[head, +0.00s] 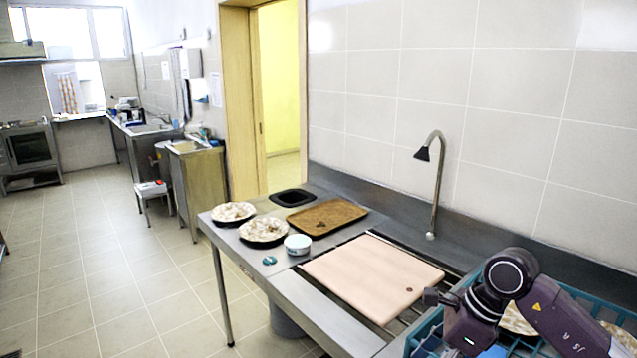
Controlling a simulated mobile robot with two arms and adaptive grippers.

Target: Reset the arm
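My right arm (545,310) comes in from the lower right corner, dark purple-grey, bent over a blue crate and the right end of the steel counter. A small dark part at its left end (437,298) sticks out by the right edge of the pink cutting board. The fingers of my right gripper cannot be made out clearly, so I cannot tell whether it is open or shut. My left arm and gripper are not in view.
The blue crate (592,296) holds plates, partly behind my arm. The pink board (372,275) lies on the counter. Beyond are a brown tray (318,216), a black tray (292,197), two bowls of food (263,230) (233,211) and a white tub (297,244). A tap (436,190) rises behind. Floor at left is clear.

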